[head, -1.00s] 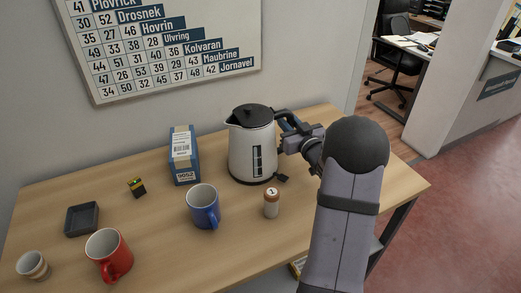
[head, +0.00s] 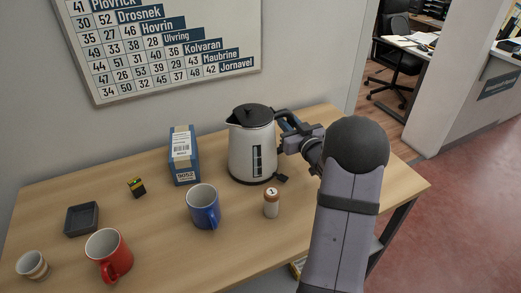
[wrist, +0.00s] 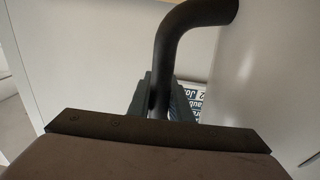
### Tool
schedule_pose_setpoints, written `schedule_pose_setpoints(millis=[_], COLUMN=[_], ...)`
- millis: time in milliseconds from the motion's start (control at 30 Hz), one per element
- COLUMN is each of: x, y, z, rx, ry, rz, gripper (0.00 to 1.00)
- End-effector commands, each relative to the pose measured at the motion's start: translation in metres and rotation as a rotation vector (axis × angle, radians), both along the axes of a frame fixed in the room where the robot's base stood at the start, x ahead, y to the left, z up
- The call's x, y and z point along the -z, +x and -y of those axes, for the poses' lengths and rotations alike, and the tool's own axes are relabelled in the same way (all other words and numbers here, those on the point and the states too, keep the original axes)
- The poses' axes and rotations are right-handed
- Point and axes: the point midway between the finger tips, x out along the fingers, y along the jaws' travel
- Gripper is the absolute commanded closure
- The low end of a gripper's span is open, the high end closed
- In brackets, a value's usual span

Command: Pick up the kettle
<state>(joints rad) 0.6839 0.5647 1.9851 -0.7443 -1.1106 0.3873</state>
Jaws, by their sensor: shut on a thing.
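The kettle (head: 252,148) has a white body with a black lid, a dark base and a dark window strip. It stands upright on the wooden table, near the back wall. My gripper (head: 287,122) comes in from the right and is shut on the kettle's black handle. In the wrist view the curved black handle (wrist: 178,55) runs down into the jaws of my gripper (wrist: 165,100), with the white kettle body (wrist: 262,70) on the right. Most of the handle is hidden by my gripper in the head view.
A small bottle (head: 271,204) and a blue mug (head: 203,207) stand in front of the kettle. A blue box (head: 184,156) stands to its left. A red mug (head: 108,254), a small cup (head: 32,265), a dark tray (head: 82,219) and a small dark item (head: 137,187) are further left.

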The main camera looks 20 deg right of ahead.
Motion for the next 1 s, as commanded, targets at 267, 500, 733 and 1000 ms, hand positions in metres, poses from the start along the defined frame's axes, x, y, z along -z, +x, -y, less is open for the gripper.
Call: schedule_pose_setpoints(millis=[267, 500, 733, 1000], x=[-0.006, -0.006, -0.011, -0.024], y=[0.001, 0.001, 0.001, 0.001], z=[0.0, 0.0, 0.0, 0.001], rx=[-0.001, 0.0, 0.0, 0.0], ry=[0.005, 0.003, 0.001, 0.0], rz=[0.013, 0.012, 0.013, 0.014], gripper=[1.0, 1.0, 1.0, 1.0])
